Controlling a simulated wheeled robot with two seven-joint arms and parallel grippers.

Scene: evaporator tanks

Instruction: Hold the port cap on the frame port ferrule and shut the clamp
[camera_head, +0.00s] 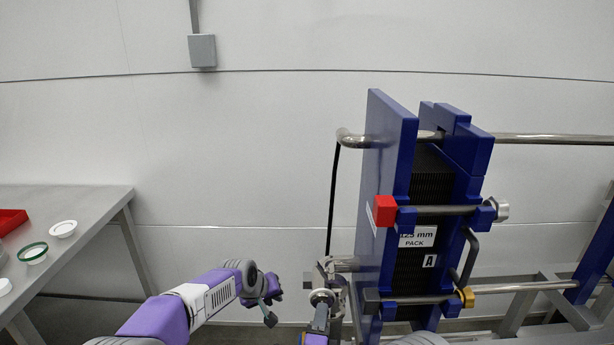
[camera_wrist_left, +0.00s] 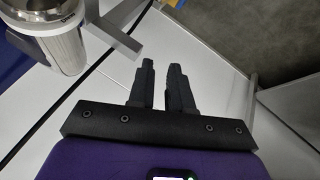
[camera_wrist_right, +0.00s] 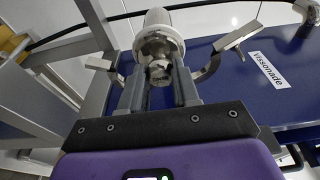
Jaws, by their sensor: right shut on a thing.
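My right gripper (camera_wrist_right: 160,90) is shut on a small metal port cap (camera_wrist_right: 159,72). The cap is directly in front of the round, pale end of the frame port ferrule (camera_wrist_right: 158,40); whether they touch is unclear. The clamp (camera_wrist_right: 213,68) is open, its metal arms spread to both sides of the port. In the head view, the port (camera_head: 345,264) sticks out left of the blue frame, with my right gripper (camera_head: 318,318) below it. My left gripper (camera_wrist_left: 161,72) is empty, its fingers a narrow gap apart. In the head view it (camera_head: 269,312) hangs left of the port.
The blue frame plate (camera_head: 388,170) with its black pack (camera_head: 432,180) stands right of the port. A dark hose (camera_head: 333,200) hangs beside it. A grey bench (camera_head: 95,205) at left carries a red tray (camera_head: 10,220) and a green-rimmed ring (camera_head: 33,252).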

